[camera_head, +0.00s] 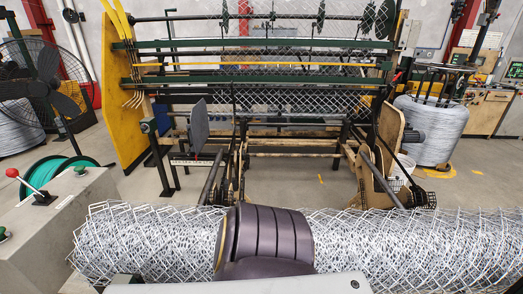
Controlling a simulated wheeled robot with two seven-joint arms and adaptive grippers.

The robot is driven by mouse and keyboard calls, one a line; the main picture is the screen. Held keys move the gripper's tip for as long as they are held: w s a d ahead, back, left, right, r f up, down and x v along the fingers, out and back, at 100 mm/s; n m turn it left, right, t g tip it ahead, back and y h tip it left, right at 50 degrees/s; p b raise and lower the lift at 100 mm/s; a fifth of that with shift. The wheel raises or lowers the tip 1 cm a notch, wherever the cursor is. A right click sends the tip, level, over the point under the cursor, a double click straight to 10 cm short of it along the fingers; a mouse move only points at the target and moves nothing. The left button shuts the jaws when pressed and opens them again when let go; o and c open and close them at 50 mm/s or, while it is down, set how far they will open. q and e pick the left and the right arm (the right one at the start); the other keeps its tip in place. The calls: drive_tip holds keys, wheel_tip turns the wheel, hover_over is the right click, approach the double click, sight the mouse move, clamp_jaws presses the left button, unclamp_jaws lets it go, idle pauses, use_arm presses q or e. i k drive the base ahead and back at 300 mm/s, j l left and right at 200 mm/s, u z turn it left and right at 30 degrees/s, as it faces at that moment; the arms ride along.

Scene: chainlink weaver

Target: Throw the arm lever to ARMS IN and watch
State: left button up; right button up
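A lever with a red ball knob (12,172) stands on a sloped grey console (55,222) at the left edge. Its silver shaft rises from a black base and leans to the left. I cannot read any label by it, so I cannot tell which lever position is ARMS IN. The weaving machine (262,84) stands ahead, with green rails, a yellow bar and chainlink mesh hanging on it. Neither of my grippers is in view.
A long roll of chainlink mesh (420,236) lies across the front, beside the console. A black fan (45,72) and a green hose coil (62,168) stand at left. A wire coil (432,128) stands at right. Floor behind the roll is partly clear.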

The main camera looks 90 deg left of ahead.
sight(11, 172)
drive_tip(key=k+l+u, duration=0.25)
drive_tip(key=k+u, duration=0.15)
drive_tip(key=k, duration=0.2)
drive_tip(key=k+u, duration=0.4)
drive_tip(key=k, duration=0.25)
drive_tip(key=k+j+u, duration=0.45)
drive_tip(key=k, duration=0.2)
drive_tip(key=k+j+u, duration=0.15)
drive_tip(key=j, duration=0.15)
drive_tip(key=k+j+u, duration=0.15)
drive_tip(key=j, duration=0.2)
drive_tip(key=k+j+u, duration=0.15)
drive_tip(key=j, duration=0.15)
drive_tip(key=j+u, duration=0.3)
drive_tip(key=j, duration=0.45)
drive_tip(key=j+u, duration=0.3)
drive_tip(key=j, duration=0.45)
